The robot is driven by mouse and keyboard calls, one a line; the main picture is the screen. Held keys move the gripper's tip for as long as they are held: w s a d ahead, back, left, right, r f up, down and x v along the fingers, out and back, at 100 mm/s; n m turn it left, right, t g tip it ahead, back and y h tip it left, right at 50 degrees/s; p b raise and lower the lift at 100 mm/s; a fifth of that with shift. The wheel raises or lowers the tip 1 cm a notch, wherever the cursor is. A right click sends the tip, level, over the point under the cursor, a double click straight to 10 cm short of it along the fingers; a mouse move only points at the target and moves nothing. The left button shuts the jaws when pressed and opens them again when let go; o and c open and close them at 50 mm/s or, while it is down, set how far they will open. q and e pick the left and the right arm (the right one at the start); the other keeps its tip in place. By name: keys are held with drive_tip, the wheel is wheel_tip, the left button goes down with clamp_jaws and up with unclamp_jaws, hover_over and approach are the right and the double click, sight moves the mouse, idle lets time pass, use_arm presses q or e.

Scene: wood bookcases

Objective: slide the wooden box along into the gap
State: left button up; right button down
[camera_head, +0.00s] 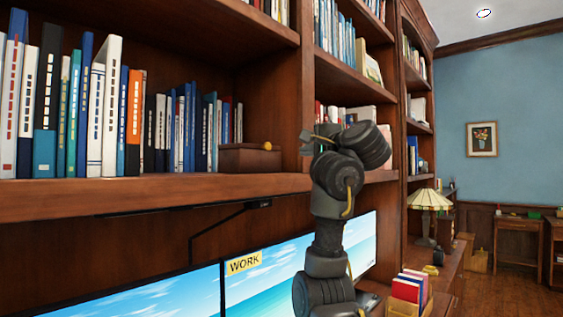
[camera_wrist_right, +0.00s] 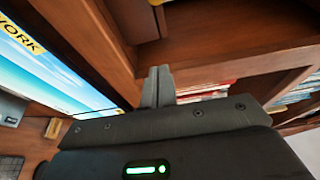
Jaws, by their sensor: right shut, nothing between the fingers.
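The wooden box (camera_head: 248,159) is a low dark-brown box with a small yellowish knob near its right end. It sits on the long shelf (camera_head: 150,194), by the right end of the row of books. My right gripper (camera_head: 306,142) is to the right of the box, by the shelf's upright, apart from the box in the picture. In the right wrist view its two fingers (camera_wrist_right: 158,86) are together, with nothing between them. My left gripper is not in view.
Several upright books (camera_head: 90,105) fill the shelf left of the box. Below it are monitors, one with a "WORK" label (camera_head: 243,263). A lamp (camera_head: 428,200) and a red-and-yellow book holder (camera_head: 408,290) stand right of my arm.

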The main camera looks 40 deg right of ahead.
sight(288, 153)
drive_tip(key=p+x, duration=0.3)
drive_tip(key=x, duration=0.6)
drive_tip(key=shift+r, duration=0.15)
drive_tip(key=shift+w+p, duration=0.3)
drive_tip(key=shift+p, duration=0.05)
drive_tip(key=shift+w, duration=0.2)
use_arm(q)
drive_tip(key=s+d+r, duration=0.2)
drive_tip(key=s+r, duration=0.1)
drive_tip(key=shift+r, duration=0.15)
